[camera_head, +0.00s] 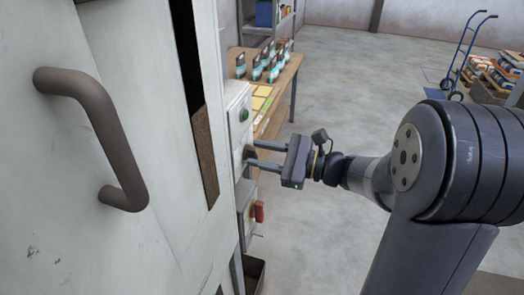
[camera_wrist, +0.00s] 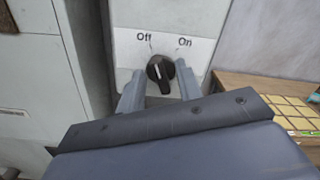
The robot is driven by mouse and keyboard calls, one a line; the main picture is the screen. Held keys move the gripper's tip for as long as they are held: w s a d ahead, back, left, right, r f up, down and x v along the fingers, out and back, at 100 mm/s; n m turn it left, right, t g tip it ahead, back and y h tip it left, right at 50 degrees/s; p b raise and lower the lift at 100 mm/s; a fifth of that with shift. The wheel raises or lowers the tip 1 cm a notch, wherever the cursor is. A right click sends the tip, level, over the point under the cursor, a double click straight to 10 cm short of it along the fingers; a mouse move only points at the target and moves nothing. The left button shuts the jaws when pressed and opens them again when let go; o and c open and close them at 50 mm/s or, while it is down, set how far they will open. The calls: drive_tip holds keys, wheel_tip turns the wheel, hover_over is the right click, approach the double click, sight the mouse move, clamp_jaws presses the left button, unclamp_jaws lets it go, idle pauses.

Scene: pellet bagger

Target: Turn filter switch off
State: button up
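The filter switch is a black rotary knob (camera_wrist: 160,70) on a white plate (camera_wrist: 198,46) marked "Off" at upper left and "On" at upper right. Its pale pointer line seems to lean slightly toward "Off", though it is small. My gripper (camera_wrist: 159,78) is open, with one finger on each side of the knob. The right finger is close to it; I cannot tell whether it touches. In the head view my gripper (camera_head: 250,154) reaches left to the control box (camera_head: 236,101), and the knob is mostly hidden between the fingertips.
A green button (camera_head: 244,115) sits above the switch, and a red part (camera_head: 259,212) sits below. A large cabinet door with a handle (camera_head: 105,130) fills the left. A wooden table (camera_head: 284,82) with bags stands behind. A blue hand truck (camera_head: 466,55) is far right. Open floor lies between.

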drive_tip(key=shift+a, duration=0.1)
drive_tip(key=shift+c, duration=0.4)
clamp_jaws()
drive_tip(key=shift+f+b, duration=0.2)
drive_tip(key=shift+b, duration=0.35)
drive_tip(key=shift+n+b, duration=0.4)
drive_tip(key=shift+r+n+b, duration=0.1)
drive_tip(key=shift+n+b, duration=0.2)
drive_tip(key=shift+o, duration=0.4)
unclamp_jaws()
